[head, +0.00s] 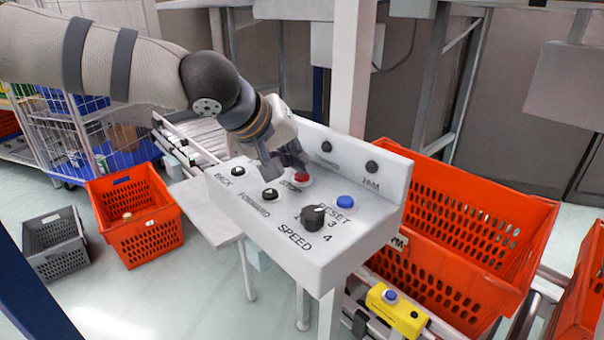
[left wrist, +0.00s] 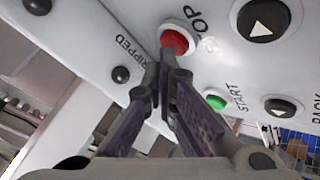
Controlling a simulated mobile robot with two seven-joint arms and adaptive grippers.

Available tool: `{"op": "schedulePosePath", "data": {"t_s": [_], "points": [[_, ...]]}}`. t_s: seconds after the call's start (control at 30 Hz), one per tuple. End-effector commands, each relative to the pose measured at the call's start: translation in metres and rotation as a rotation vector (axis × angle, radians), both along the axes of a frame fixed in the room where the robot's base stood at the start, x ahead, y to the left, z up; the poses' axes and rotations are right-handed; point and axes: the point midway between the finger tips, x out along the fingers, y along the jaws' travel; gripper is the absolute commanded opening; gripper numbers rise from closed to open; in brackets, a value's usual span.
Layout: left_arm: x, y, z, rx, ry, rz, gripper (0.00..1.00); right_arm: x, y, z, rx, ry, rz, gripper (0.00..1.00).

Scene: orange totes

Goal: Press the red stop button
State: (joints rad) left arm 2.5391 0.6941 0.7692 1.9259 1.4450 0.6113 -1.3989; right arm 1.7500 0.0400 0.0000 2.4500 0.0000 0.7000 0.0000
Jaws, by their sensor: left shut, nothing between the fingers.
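The red stop button (head: 302,178) sits on the white control panel (head: 255,226), with the word STOP beside it. My left gripper (head: 288,166) is at the panel, close above and behind the button. In the left wrist view the red button (left wrist: 177,40) shows just beyond the shut, empty fingertips (left wrist: 168,58), which overlap its lower edge. I cannot tell whether they touch it or whether it is pressed in. My right gripper is not in view.
Near the stop button are the blue reset button (head: 345,201), black speed knob (head: 312,217), black forward button (head: 270,194) and green start button (left wrist: 215,101). Orange totes (head: 470,215) stand right of the panel, and another orange tote (head: 150,238) is on the floor at left.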

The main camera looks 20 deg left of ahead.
Motion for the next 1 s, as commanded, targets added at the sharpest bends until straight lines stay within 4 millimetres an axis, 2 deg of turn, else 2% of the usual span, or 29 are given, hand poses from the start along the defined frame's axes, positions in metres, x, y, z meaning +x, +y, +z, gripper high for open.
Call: {"op": "schedulePosePath", "data": {"t_s": [0.13,0.47,1.0], "points": [[0.000,0.000,0.010,0.000,-0.003,-0.001,0.00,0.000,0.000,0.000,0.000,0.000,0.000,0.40],[0.000,0.000,0.013,-0.001,-0.003,0.000,0.00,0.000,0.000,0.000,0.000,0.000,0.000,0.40],[0.000,0.000,0.061,-0.001,-0.003,0.000,0.00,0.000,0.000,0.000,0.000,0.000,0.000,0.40]]}}
